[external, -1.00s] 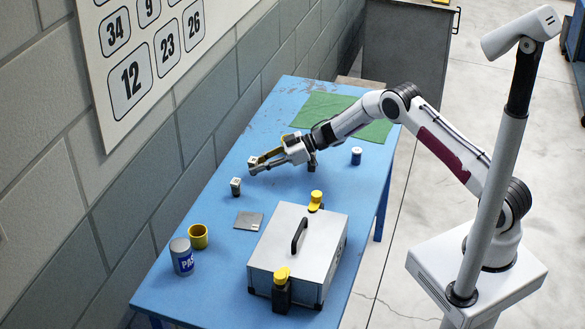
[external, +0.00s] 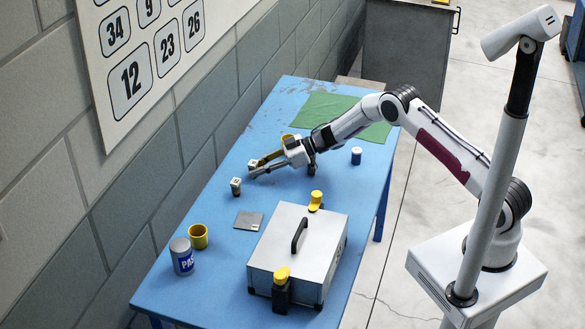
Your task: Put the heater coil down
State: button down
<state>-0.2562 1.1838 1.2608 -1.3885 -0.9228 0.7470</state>
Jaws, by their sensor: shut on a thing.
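My gripper (external: 255,172) is low over the far left part of the blue table (external: 215,265), left of the green cloth. Its fingers are shut on a small piece with a pale square top, the heater coil (external: 252,163). The fingers hide most of the coil. I cannot tell whether its underside touches the table.
A small dark block with a white top (external: 235,186) stands close in front of my gripper. A flat grey plate (external: 248,221), a yellow cup (external: 198,236), a grey can (external: 182,257) and a silver case (external: 296,253) are nearer. A blue jar (external: 357,155) stands right.

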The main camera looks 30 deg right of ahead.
jog(key=c, duration=1.8)
grip_release()
jog(key=shift+c, duration=0.2)
jog(key=shift+r, duration=0.2)
jog(key=shift+r, duration=0.4)
jog(key=v, duration=1.2)
jog(key=shift+r, duration=0.1)
